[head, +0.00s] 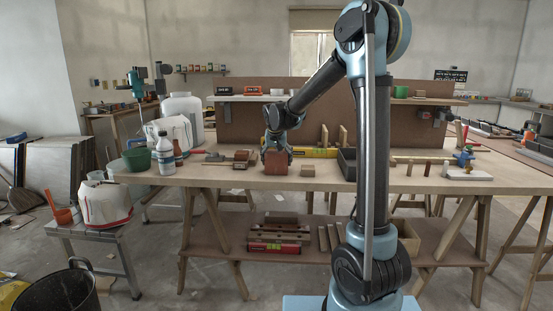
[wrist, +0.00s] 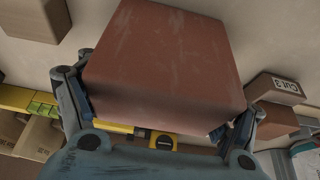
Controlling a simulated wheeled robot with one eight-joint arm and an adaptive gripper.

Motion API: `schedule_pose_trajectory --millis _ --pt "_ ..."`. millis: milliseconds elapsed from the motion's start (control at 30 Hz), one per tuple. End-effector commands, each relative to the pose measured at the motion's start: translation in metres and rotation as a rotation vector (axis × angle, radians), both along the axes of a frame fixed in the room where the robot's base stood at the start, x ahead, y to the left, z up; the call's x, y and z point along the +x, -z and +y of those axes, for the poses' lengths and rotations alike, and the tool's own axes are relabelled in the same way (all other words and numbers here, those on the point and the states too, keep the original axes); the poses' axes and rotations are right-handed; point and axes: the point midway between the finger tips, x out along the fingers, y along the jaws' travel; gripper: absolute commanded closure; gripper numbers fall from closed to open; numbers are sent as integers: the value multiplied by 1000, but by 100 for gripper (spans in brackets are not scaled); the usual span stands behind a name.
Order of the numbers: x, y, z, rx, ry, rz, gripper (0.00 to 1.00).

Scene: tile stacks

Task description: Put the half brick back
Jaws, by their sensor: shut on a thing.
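The half brick is a reddish-brown block (head: 276,163) at the bench's front, left of centre in the head view. It fills the upper middle of the wrist view (wrist: 165,55). My gripper (head: 277,155) reaches down over it, with one finger on each side, and is shut on it. The fingers also show at both sides of the brick in the wrist view (wrist: 155,108). I cannot tell whether the brick's underside touches the bench top. The brick hides the bench directly behind it.
On the workbench (head: 215,178), a small brown block (head: 307,170) stands just right of the brick. Brown wooden pieces (head: 241,159) lie to the left. A yellow level (head: 315,153) lies behind. A block labelled "CUTS" (wrist: 278,88) is at right in the wrist view. A dark box (head: 347,163) stands further right.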

Motion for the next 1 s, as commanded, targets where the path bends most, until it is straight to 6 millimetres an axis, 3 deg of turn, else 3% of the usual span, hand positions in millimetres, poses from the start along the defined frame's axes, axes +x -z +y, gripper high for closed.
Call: schedule_pose_trajectory --millis 200,233,300,767,1000 --pt "0 0 0 0 0 -1 84" --pt "0 1 0 0 0 0 15" --pt "0 1 0 0 0 0 0" --pt "0 -1 1 0 -1 0 0" --pt "-10 -23 1 0 -2 0 0"
